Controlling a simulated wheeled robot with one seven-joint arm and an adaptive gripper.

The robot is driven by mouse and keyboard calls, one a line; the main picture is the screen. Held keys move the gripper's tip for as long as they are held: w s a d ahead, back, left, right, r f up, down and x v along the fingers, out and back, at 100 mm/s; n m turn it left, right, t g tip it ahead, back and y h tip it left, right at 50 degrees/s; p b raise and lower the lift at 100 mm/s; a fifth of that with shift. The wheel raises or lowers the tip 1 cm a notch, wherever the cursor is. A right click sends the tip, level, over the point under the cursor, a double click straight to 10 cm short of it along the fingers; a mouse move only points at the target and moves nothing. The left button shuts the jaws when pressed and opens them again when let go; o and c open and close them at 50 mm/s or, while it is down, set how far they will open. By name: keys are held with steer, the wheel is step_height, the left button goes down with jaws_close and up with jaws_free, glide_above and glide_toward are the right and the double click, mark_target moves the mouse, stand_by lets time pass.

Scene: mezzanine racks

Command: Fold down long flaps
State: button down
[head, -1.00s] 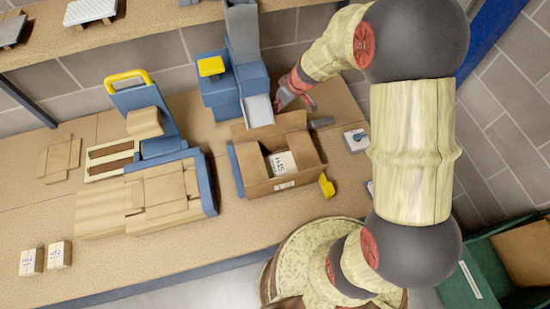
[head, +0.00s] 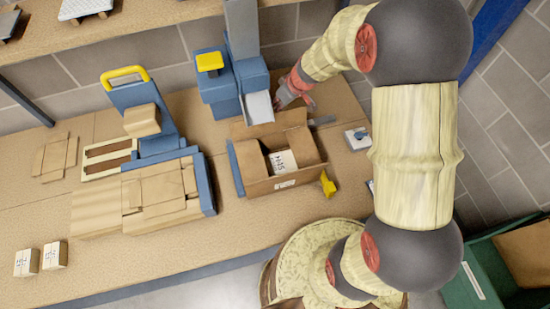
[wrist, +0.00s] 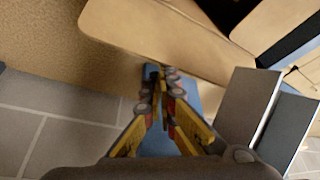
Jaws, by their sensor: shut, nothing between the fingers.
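The open carton (head: 258,187) stands on the bench, with a white-labelled packet (head: 283,162) inside it. Its back long flap (head: 268,127) stands up and leans outward. It fills the upper part of the wrist view as a broad tan panel (wrist: 150,38). The front wall faces me with a small label; I cannot tell how the front long flap lies. My gripper (head: 283,103) is behind the back flap, near the grey chute. In the wrist view its fingers (wrist: 160,78) are together and empty, near the flap's edge; whether they touch it is unclear.
A blue dispenser (head: 220,92) with a grey chute (head: 259,107) stands close behind the carton. A yellow tool (head: 327,184) sits at its front right corner. A blue stand with flat cartons (head: 160,195) is to the left. Two small boxes (head: 54,255) lie front left.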

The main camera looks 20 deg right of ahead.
mark_target(279, 120)
steer(key=shift+s+f+b, duration=0.25)
steer(key=shift+s+b, duration=0.65)
steer(key=shift+s, duration=0.35)
steer(key=shift+s+f+b, duration=0.2)
steer(key=shift+s+b, duration=0.7)
steer(key=shift+s, duration=0.3)
steer(key=s+b, duration=0.2)
steer(key=s, duration=0.2)
steer(key=shift+s+r, duration=0.1)
steer(key=shift+r, duration=0.15)
step_height(279, 120, up, 7)
steer(key=p, duration=0.3)
steer(key=shift+p, duration=0.3)
